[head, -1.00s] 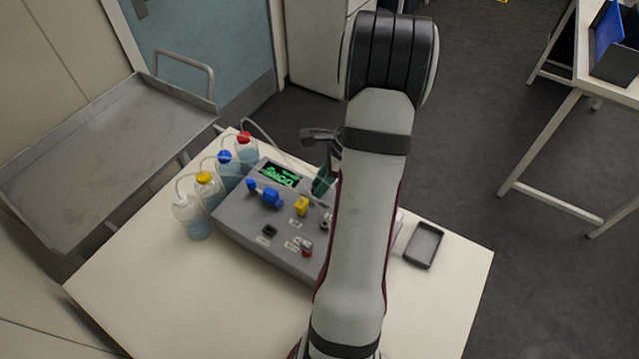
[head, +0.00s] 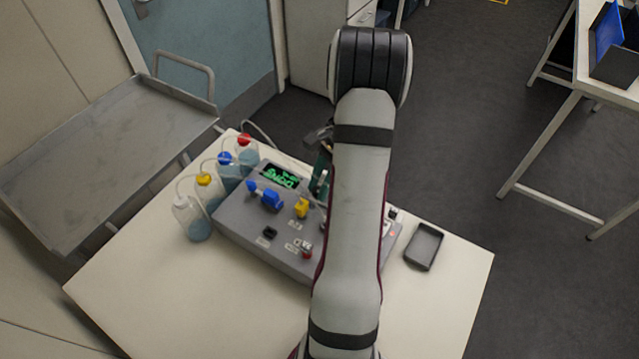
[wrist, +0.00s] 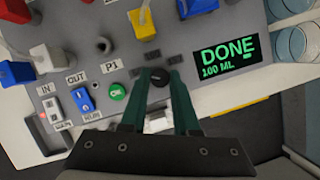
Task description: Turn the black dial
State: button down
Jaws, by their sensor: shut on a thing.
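The black dial (wrist: 158,77) is on the grey panel, between the green fingertips of my gripper (wrist: 159,80) in the wrist view. The fingers are closed in on it from both sides. In the head view only part of my gripper (head: 319,180) shows beside my arm, and my arm hides the dial. The grey bioreactor unit (head: 240,222) stands on the white table. Its display (wrist: 227,57) reads "DONE 100 ML".
A green button (wrist: 117,91) and a blue rocker switch (wrist: 83,99) sit left of the dial. A yellow part (wrist: 143,25) is above it. Bottles with coloured caps (head: 199,222) line the unit's left side. A dark tray (head: 424,247) lies to the right.

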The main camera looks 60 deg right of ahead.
dwell(0.4)
jog(key=c, duration=0.7)
grip_release()
jog(key=shift+o, duration=0.2)
jog(key=v, duration=1.5)
jog(key=shift+r, duration=0.4)
jog(key=shift+d, duration=0.1)
